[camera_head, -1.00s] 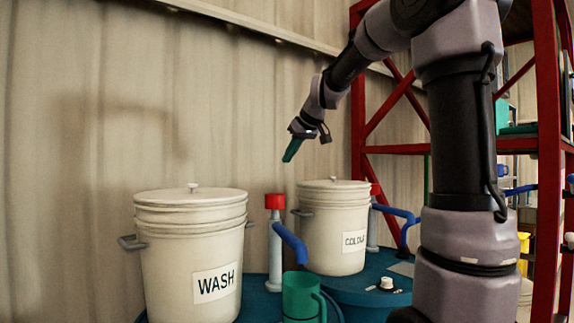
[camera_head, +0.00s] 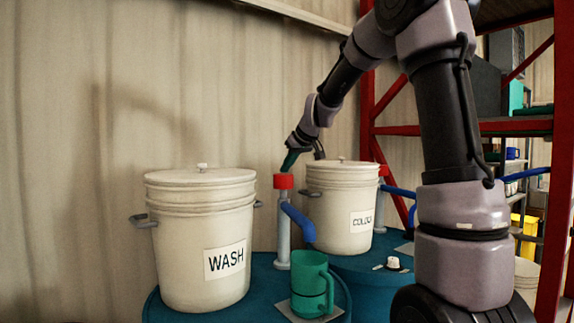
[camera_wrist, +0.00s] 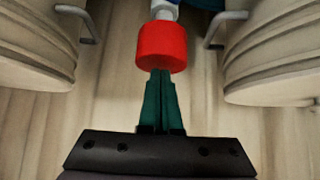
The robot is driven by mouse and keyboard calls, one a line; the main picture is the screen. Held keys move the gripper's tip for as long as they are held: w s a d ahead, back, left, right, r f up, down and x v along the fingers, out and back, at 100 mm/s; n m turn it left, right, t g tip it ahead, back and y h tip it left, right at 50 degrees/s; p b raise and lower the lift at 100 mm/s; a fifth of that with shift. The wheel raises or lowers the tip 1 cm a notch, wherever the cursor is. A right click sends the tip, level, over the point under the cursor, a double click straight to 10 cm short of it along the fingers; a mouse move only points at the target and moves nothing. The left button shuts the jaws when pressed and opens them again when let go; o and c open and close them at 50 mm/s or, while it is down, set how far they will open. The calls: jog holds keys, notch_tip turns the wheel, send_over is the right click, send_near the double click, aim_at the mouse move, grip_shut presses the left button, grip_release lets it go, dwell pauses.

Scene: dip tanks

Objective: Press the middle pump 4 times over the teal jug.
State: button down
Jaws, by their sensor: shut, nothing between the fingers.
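The pump (camera_head: 283,238) between the two buckets has a grey post, a red cap (camera_head: 283,181) and a blue spout (camera_head: 298,221). The teal jug (camera_head: 308,272) stands upright under the spout's end, handle to the right. My gripper (camera_head: 287,168) is shut and empty, its green fingers pointing down just above the red cap. In the wrist view the fingertips (camera_wrist: 160,73) are at the edge of the red cap (camera_wrist: 162,46). I cannot tell whether they touch it.
The white WASH bucket (camera_head: 201,255) is left of the pump and the COLOUR bucket (camera_head: 338,215) right of it, both lidded with side handles. Another red-capped pump (camera_head: 383,171) stands beyond. A red rack (camera_head: 560,200) is at the right. A small white knob (camera_head: 393,262) sits on the blue drum top.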

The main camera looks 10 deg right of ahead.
aim_at(289, 175)
jog(key=shift+f, duration=1.9)
jog(key=r, duration=0.5)
jog(key=shift+s+d+r, duration=0.1)
jog(key=shift+s+d, duration=0.05)
jog(key=shift+s, duration=0.1)
jog(key=v, duration=0.9)
jog(key=shift+s, duration=0.1)
